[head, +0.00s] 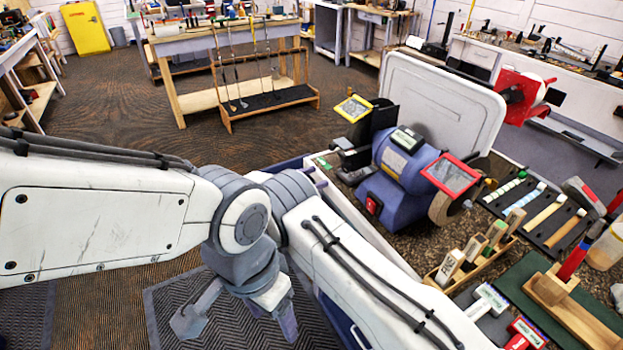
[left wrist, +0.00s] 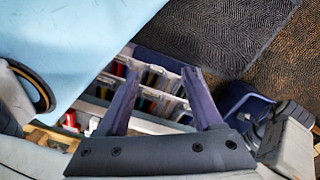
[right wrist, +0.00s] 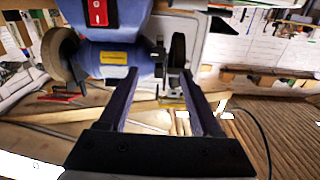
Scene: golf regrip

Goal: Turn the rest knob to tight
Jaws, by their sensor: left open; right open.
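The blue bench grinder (head: 400,170) stands on the bench, with a red switch (head: 373,205) and wheels at both ends. The grinder fills the upper left of the right wrist view (right wrist: 112,30). Small dark parts show beside its body there, but I cannot single out the rest knob. My right gripper (right wrist: 158,76) is open, its fingers pointing at the grinder with nothing clearly held. In the head view it is mostly hidden by the arms. My left gripper (head: 238,318) is open and empty, hanging low left of the bench; it also shows in the left wrist view (left wrist: 162,73).
Open drawers (left wrist: 155,90) lie below my left gripper. Patterned floor (head: 80,110) is clear at left.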

